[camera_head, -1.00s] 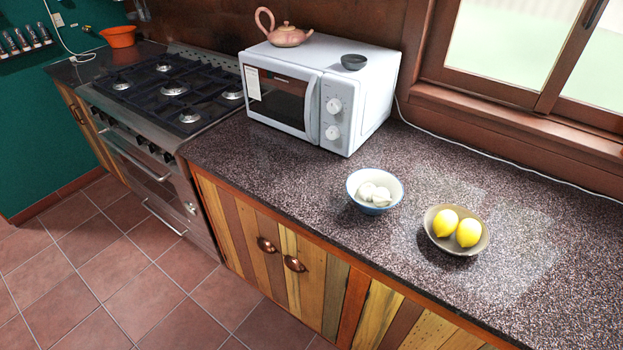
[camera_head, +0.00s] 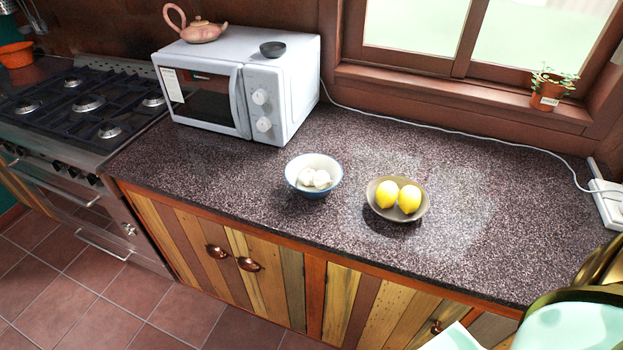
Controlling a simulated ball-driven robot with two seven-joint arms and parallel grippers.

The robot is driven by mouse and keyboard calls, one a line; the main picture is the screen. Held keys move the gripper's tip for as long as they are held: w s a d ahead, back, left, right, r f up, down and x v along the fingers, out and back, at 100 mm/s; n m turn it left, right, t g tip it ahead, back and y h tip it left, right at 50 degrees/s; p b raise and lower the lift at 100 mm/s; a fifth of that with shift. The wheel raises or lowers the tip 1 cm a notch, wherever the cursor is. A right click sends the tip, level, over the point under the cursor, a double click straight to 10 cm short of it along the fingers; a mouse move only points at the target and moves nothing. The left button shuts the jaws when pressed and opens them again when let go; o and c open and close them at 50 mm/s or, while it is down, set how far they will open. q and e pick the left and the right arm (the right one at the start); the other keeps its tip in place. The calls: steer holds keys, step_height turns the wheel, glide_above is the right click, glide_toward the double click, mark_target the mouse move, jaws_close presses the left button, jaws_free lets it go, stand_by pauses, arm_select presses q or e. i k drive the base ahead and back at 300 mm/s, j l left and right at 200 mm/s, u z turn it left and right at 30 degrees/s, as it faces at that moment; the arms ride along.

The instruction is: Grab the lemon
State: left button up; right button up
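Two yellow lemons lie side by side in a shallow brown bowl on the speckled dark countertop. The left lemon (camera_head: 387,193) and the right lemon (camera_head: 409,199) touch or nearly touch. The bowl (camera_head: 398,216) stands right of the picture's middle, near the counter's front half. Neither of my grippers shows in the view.
A white microwave (camera_head: 245,90) carries a teapot (camera_head: 197,30) and a small dark bowl (camera_head: 272,48). The counter (camera_head: 480,230) right of the lemons is clear.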

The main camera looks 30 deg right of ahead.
mark_target(387, 193)
steer(key=l+z, duration=0.2)
steer(key=z, duration=0.2)
steer(key=l+z, duration=0.2)
steer(key=z, duration=0.15)
steer(key=l+z, duration=0.2)
steer(key=z, duration=0.2)
